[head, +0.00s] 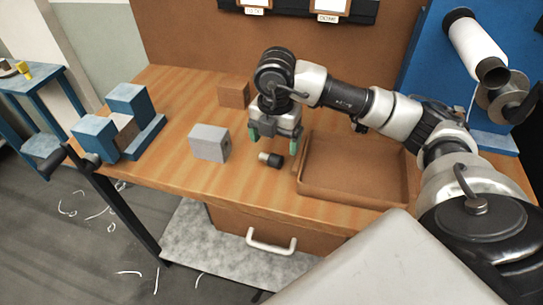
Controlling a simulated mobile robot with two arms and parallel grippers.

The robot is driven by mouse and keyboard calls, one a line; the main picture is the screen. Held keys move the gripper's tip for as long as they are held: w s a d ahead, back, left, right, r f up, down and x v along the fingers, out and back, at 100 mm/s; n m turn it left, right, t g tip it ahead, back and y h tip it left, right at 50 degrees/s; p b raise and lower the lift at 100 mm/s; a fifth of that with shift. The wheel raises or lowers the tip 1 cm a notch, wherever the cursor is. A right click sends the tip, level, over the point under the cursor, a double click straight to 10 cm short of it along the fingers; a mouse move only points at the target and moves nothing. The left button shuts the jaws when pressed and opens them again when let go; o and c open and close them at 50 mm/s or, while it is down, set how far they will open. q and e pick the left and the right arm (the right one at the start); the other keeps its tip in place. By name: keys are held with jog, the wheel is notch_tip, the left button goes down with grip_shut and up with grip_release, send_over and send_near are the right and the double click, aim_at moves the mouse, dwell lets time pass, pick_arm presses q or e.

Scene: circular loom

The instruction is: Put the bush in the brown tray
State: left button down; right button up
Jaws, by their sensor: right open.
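The bush (273,160), a small dark cylinder with a pale left end, lies on its side on the wooden table, just left of the brown tray. The brown tray (353,193) is shallow, rectangular and looks empty. My right gripper (272,143) points down with its green-tipped fingers spread apart. In the picture it is just above the bush, with nothing visible between the fingers. I cannot tell its exact height above the table. My left gripper is not in view.
A grey block (209,143) stands left of the bush, and a brown block (233,93) stands behind. A blue fixture (130,103) sits at the table's left end. A white roll (474,46) is at the upper right. The table front left of the tray is clear.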

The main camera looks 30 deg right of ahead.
aim_at(271, 155)
jog(key=shift+f, duration=0.45)
jog(key=shift+w+f, duration=0.2)
jog(key=shift+f, duration=0.1)
jog(key=f, duration=0.1)
jog(key=f+p, duration=0.1)
jog(key=f, duration=0.2)
jog(key=shift+w+a+f, duration=0.15)
jog(key=shift+w+f, duration=0.1)
jog(key=shift+w, duration=0.05)
jog(key=shift+f, duration=0.25)
jog(key=shift+c, duration=0.4)
jog(key=c, duration=0.5)
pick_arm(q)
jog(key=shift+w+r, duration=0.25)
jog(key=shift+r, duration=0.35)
pick_arm(e)
jog(key=c, duration=0.5)
jog(key=shift+w+r, duration=0.1)
